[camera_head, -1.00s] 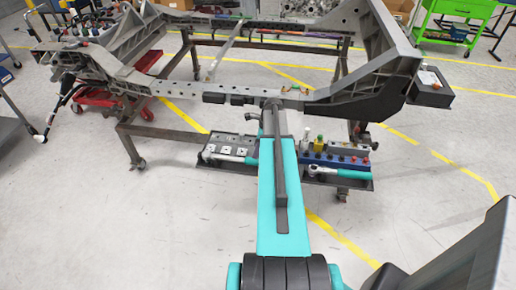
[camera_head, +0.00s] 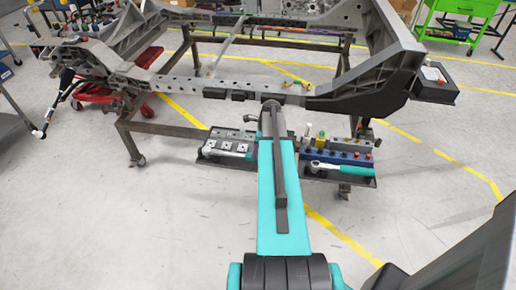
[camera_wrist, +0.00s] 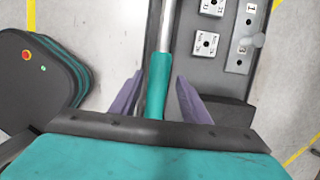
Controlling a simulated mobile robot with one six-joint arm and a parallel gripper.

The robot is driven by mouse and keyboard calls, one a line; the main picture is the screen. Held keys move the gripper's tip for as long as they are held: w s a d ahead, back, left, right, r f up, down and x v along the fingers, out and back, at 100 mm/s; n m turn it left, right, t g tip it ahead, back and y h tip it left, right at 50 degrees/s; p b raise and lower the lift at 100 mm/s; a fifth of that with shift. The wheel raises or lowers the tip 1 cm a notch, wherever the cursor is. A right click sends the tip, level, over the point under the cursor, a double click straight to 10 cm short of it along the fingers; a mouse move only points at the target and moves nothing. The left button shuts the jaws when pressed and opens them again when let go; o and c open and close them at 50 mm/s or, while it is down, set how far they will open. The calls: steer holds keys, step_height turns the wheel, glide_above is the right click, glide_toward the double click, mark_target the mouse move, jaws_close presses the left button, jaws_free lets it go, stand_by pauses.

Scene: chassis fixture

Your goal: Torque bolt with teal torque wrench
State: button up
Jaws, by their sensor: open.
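A long wrench with a silver shaft and teal handle (camera_head: 226,152) lies along the front of the left tray on the chassis fixture. In the wrist view its teal handle (camera_wrist: 157,86) lies between the two purple fingers of my gripper (camera_wrist: 157,82). The jaws are open, with a gap visible on both sides of the handle. In the head view my arm hides the gripper. A shorter ratchet with a teal handle (camera_head: 345,171) lies on the right tray. I cannot make out which bolt the task means.
The grey chassis frame (camera_head: 190,86) rests on a dark wheeled stand behind the trays. The left tray holds square labelled plates (camera_wrist: 206,43). A blue socket block (camera_head: 338,157) stands on the right tray. The floor in front is clear.

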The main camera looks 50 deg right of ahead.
mark_target(240, 156)
steer(key=shift+b+x, duration=0.95)
steer(key=shift+x, duration=1.95)
jaws_close()
steer(key=shift+r, duration=0.1)
steer(key=shift+r, duration=0.1)
